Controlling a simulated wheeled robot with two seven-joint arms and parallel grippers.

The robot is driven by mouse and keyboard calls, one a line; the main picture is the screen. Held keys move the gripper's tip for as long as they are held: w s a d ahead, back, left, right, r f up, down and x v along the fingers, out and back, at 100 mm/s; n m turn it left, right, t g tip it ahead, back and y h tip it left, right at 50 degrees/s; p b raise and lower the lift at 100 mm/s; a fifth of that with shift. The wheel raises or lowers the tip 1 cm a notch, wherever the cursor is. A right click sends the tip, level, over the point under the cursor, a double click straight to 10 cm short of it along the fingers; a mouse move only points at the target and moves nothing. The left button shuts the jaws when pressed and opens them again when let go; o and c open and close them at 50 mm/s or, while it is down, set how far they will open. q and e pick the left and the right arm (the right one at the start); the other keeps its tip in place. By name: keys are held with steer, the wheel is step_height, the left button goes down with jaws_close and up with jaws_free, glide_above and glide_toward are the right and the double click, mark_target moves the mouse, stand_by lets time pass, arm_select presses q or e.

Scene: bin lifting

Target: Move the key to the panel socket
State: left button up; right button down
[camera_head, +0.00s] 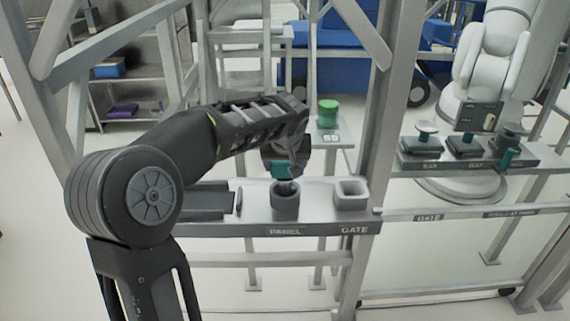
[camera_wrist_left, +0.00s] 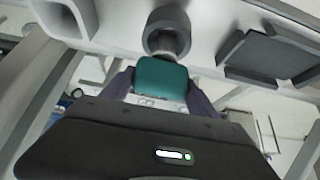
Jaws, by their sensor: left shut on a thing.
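The key has a teal block handle (camera_head: 283,170) and a pale shaft. My left gripper (camera_head: 286,160) is shut on the handle, with the shaft pointing down. The panel socket (camera_head: 285,205) is a dark grey round ring on the shelf, behind the PANEL label. The shaft's lower end is at the socket's opening; I cannot tell how deep it sits. In the left wrist view the teal handle (camera_wrist_left: 160,82) lies between the gripper fingers (camera_wrist_left: 160,88), and the shaft meets the socket ring (camera_wrist_left: 168,32). My right gripper is not in view.
A square GATE socket (camera_head: 351,194) stands to the right, and a dark tray (camera_head: 208,200) to the left. Frame posts (camera_head: 376,150) rise nearby. A green cylinder (camera_head: 328,113) stands on a stand behind. A right-hand shelf (camera_head: 470,155) holds several dark bases. A white robot (camera_head: 490,80) stands behind that shelf.

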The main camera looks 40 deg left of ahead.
arm_select(q)
steer(key=shift+f+b, duration=1.25)
stand_by(0.4)
steer(key=o, duration=1.8)
steer(key=shift+r, duration=0.1)
steer(key=shift+r+p, duration=2.85)
steer(key=shift+r, duration=1.55)
steer(key=shift+f, duration=0.1)
